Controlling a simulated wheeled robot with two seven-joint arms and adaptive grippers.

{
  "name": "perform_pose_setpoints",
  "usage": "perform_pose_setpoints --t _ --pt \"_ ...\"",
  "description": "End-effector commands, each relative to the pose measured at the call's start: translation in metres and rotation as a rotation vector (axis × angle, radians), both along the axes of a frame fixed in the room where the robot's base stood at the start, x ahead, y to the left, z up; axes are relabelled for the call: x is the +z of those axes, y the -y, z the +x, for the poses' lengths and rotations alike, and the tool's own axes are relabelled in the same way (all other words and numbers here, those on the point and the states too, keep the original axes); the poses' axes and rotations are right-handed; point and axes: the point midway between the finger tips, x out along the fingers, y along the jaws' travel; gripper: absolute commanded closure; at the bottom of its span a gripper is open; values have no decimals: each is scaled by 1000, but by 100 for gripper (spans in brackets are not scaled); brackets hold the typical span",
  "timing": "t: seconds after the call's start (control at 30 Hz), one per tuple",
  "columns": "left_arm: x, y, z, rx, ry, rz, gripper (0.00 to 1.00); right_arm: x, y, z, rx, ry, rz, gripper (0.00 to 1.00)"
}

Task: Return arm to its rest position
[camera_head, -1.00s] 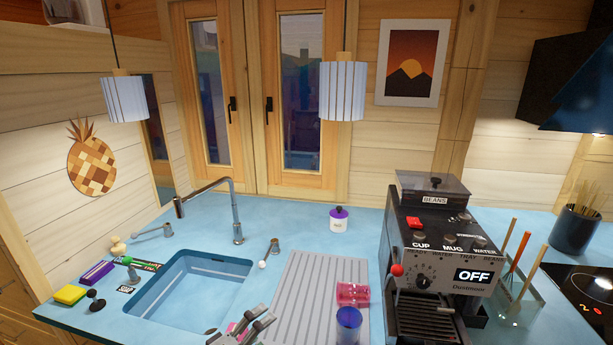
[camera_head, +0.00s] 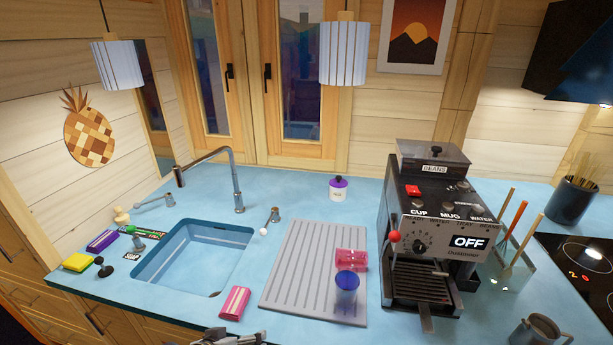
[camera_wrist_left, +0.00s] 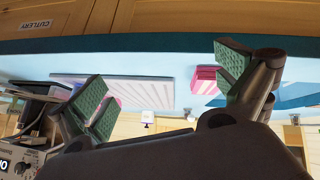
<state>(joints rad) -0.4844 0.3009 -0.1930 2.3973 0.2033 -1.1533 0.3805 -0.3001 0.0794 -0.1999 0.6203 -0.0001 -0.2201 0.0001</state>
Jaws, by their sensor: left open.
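My left gripper (camera_head: 228,338) shows only in part at the bottom edge of the head view, in front of the counter. In the left wrist view the left gripper (camera_wrist_left: 165,88) is open, with its green pads wide apart and nothing between them. A pink block with a pale stripe (camera_head: 234,303) lies on the counter between the sink and the drainboard, apart from the gripper. It also shows in the left wrist view (camera_wrist_left: 205,80). My right gripper is not in view.
The sink (camera_head: 190,262) is left of the drainboard (camera_head: 300,275). A pink glass (camera_head: 350,260) lies on the drainboard beside a blue glass (camera_head: 346,290). A coffee machine (camera_head: 440,235) stands right of it. A metal mug (camera_head: 535,330) is at bottom right. A cutlery drawer (camera_wrist_left: 90,15) fronts the counter.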

Motion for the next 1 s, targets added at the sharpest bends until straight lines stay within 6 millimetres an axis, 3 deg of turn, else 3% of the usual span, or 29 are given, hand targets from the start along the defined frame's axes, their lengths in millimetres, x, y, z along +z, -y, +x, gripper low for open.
perform_pose_setpoints --t 0.23,0.6,0.8,1.0 --pt "-14 -28 -36 -56 -129 180 0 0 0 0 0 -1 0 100" --pt "-22 -51 -70 -110 -255 298 0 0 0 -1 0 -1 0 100" --pt "-24 -59 -86 -132 -311 339 0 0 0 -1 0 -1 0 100" --pt "-49 -58 -79 -135 -316 339 0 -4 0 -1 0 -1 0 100"
